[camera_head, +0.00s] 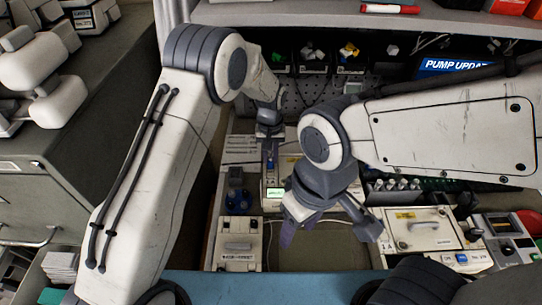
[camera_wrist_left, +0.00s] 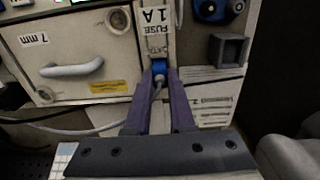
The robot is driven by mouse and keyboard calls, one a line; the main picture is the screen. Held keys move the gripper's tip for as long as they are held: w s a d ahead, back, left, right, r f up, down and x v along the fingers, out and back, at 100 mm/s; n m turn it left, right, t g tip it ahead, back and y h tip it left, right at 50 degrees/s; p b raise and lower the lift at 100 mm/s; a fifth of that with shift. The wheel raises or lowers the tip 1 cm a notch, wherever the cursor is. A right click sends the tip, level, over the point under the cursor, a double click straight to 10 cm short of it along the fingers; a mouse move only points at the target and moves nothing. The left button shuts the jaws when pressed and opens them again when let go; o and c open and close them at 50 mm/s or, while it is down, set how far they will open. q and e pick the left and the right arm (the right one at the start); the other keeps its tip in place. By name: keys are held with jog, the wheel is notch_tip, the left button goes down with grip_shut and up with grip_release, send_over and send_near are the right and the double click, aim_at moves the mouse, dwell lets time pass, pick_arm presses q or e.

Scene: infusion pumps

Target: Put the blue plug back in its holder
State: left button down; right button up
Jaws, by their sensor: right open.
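The blue plug (camera_wrist_left: 159,67) is between the purple fingertips of my left gripper (camera_wrist_left: 159,76), which look closed on its sides. A grey cable runs back from it between the fingers. The plug is in front of a narrow panel marked "FUSE 1A"; I cannot tell whether it touches it. A square dark grey open-fronted block (camera_wrist_left: 229,50), perhaps the holder, is to the right of the plug. In the head view my left gripper (camera_head: 270,151) is small and far off, over the pumps. My right gripper (camera_head: 328,230) is open and empty, nearer the camera.
In the head view, a pump box (camera_head: 418,230) is at the right, and a front box (camera_head: 238,243) at the left. Bins (camera_head: 312,62) line the back. My right arm covers part of the bench.

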pick_arm(q)
jog(key=shift+r, duration=0.15)
jog(key=shift+r+p, duration=2.15)
jog(key=shift+r, duration=0.75)
jog(key=shift+d+f, duration=0.1)
